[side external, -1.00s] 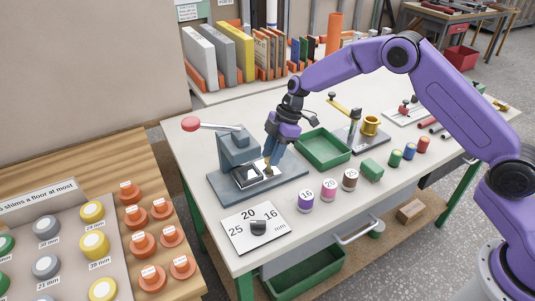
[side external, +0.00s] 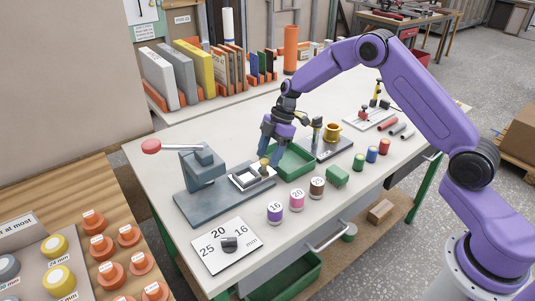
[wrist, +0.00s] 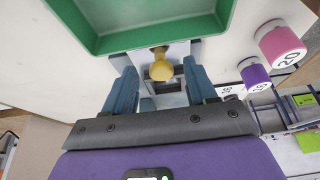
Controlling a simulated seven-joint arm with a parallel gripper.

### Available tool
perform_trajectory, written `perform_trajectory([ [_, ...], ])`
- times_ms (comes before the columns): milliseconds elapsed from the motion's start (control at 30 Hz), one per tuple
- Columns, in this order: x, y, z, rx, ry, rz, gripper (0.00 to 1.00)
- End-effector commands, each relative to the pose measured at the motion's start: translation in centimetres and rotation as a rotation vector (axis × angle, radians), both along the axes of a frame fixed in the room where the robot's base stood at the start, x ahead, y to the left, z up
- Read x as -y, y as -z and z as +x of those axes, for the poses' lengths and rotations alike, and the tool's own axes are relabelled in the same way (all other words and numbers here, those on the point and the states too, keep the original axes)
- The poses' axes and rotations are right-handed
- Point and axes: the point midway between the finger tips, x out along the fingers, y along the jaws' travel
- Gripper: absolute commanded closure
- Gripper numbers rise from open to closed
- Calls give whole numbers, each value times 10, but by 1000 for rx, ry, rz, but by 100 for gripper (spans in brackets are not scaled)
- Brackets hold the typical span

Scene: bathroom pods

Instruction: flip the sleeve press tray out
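The sleeve press (side external: 203,168) is a blue-grey tower on a flat base, with a red-knobbed lever (side external: 151,146) sticking out to the left. Its tray (side external: 243,182), a pale frame with a dark opening, sits out to the right of the tower on the base. A brass knob (side external: 264,164) stands at the tray's right end. My gripper (side external: 271,156) is by the knob. In the wrist view the knob (wrist: 160,67) shows between the spread fingers (wrist: 160,82), with gaps on both sides. The gripper is open and holds nothing.
A green bin (side external: 296,161) lies close behind the gripper. Numbered purple (side external: 275,213), pink (side external: 297,201) and brown (side external: 317,188) cylinders stand in front. A dial plate (side external: 227,246) lies at the front left. A brass cup fixture (side external: 332,133) stands farther back.

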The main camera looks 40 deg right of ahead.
Motion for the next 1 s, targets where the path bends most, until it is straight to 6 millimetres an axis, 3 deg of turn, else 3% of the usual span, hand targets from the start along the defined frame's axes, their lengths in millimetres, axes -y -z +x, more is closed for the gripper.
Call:
perform_trajectory([
  [200, -1, -1, 0, 0, -1, 1, 43],
  [367, 4, -14, 0, 1, -1, 2, 43],
  [1000, 54, -133, 0, 4, 2, 1, 43],
])
